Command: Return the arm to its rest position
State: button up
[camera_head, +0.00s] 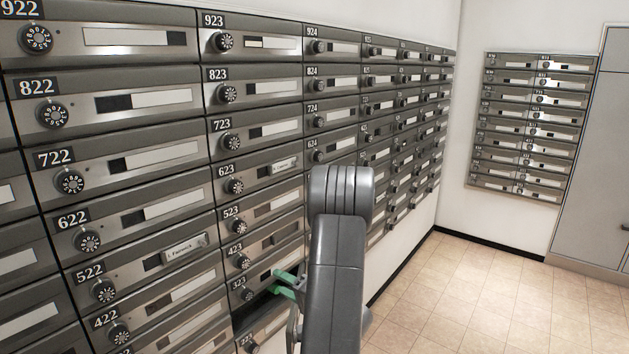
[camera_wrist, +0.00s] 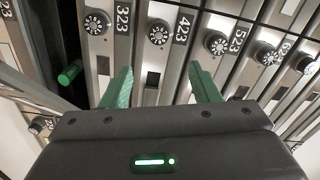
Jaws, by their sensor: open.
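My arm (camera_head: 340,240) is stretched out in front of the mailbox wall. My gripper (camera_head: 280,282) is near box 323 (camera_head: 258,289) in the head view, its green fingers partly hidden by the arm. In the wrist view my gripper (camera_wrist: 160,72) has its two green fingers well apart with nothing between them. They point at the fronts of boxes 423 (camera_wrist: 166,42) and 523 (camera_wrist: 222,45). I cannot tell whether the fingers touch the fronts.
A dark opening (camera_wrist: 68,35) lies beside box 323. A small green cylindrical thing (camera_wrist: 69,74) shows at it. Box 223's door (camera_head: 268,336) sits low, seemingly tilted out. The tiled floor (camera_head: 480,300) at right is clear. More mailboxes (camera_head: 535,120) hang on the far wall.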

jog(key=m+p, duration=0.1)
jog(key=m, duration=0.3)
jog(key=shift+m, duration=0.4)
jog(key=shift+s, duration=0.1)
